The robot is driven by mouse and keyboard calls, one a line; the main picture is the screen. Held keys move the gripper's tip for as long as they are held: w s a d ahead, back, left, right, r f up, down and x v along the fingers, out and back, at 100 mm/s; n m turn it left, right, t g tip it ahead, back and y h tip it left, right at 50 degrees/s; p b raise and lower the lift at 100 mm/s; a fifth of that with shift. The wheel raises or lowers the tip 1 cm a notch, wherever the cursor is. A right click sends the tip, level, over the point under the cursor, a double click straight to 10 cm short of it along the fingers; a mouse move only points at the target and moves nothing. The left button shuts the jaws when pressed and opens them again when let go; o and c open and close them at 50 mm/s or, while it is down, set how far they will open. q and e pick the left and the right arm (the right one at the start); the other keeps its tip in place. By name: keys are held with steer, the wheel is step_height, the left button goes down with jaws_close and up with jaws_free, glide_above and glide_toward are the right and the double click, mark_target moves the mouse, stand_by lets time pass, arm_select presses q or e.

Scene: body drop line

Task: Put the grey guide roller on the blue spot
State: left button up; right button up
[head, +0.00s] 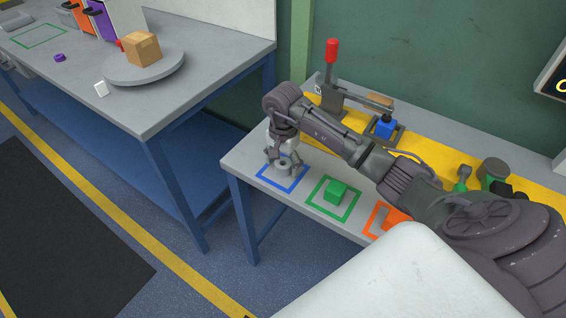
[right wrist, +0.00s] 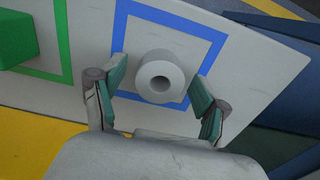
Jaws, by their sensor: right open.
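The grey guide roller (head: 281,169) stands inside the blue square outline (head: 263,176) on the grey bench. In the right wrist view the roller (right wrist: 160,77) is a light grey ring with a dark hole, within the blue outline (right wrist: 176,21). My right gripper (head: 283,158) is just above the roller. In the right wrist view its open green-padded fingers (right wrist: 158,100) stand to either side of the roller's near edge, with gaps between pads and roller. My left gripper is not in view.
A green block (head: 336,192) sits in a green outline beside the blue one, and an orange piece (head: 388,220) lies in an orange outline. A red-handled toggle clamp (head: 331,60) stands behind. The bench's left edge is close to the blue outline.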

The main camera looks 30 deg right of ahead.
steer(key=shift+r, duration=0.15)
step_height(320, 180, up, 12)
steer(key=b, duration=0.1)
steer(key=shift+b, duration=0.3)
stand_by(0.3)
